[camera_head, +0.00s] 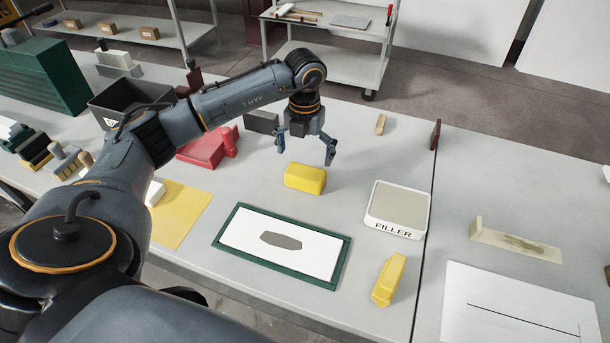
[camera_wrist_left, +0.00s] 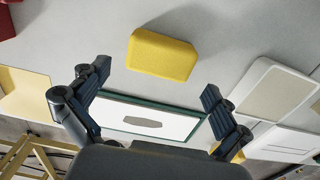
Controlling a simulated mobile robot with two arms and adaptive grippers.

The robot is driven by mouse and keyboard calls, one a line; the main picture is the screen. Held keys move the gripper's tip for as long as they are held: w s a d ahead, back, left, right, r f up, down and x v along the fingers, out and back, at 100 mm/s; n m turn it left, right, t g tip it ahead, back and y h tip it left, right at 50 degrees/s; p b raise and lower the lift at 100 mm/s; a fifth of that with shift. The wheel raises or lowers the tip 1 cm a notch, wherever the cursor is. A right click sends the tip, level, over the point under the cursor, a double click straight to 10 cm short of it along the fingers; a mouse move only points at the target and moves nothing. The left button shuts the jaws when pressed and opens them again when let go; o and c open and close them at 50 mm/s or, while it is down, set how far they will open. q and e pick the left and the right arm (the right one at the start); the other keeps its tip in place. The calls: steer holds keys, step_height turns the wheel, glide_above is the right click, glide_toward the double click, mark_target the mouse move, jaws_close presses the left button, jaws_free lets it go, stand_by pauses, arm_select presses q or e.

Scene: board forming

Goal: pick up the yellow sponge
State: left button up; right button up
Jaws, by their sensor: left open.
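The yellow sponge (camera_head: 304,178) is a rounded block lying on the grey table, behind the green-framed white board. My left gripper (camera_head: 305,153) is open and empty above and just behind the sponge, with its fingers pointing down and apart from it. In the left wrist view the sponge (camera_wrist_left: 161,54) lies beyond the spread fingers of my left gripper (camera_wrist_left: 150,97). A second yellow object (camera_head: 388,279), more angular, lies near the table's front edge. My right gripper is not in view.
The green-framed board (camera_head: 228,248) with a grey patch lies in front of the sponge. A white FILLER tray (camera_head: 396,232) is to the right. A red block (camera_head: 203,148), a yellow sheet (camera_head: 180,212) and a dark bin (camera_head: 127,105) are to the left.

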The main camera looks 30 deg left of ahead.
mark_target(305, 172)
arm_select(q)
steer(key=shift+w+f, duration=0.1)
steer(key=shift+f, duration=0.5)
steer(key=f, duration=0.1)
steer(key=f+p, duration=0.1)
steer(key=f, duration=0.1)
steer(key=f+p, duration=0.1)
steer(key=shift+s+d+f, duration=0.15)
steer(key=shift+s, duration=0.1)
steer(key=shift+w+f, duration=0.1)
steer(key=shift+f, duration=0.25)
steer(key=c, duration=0.8)
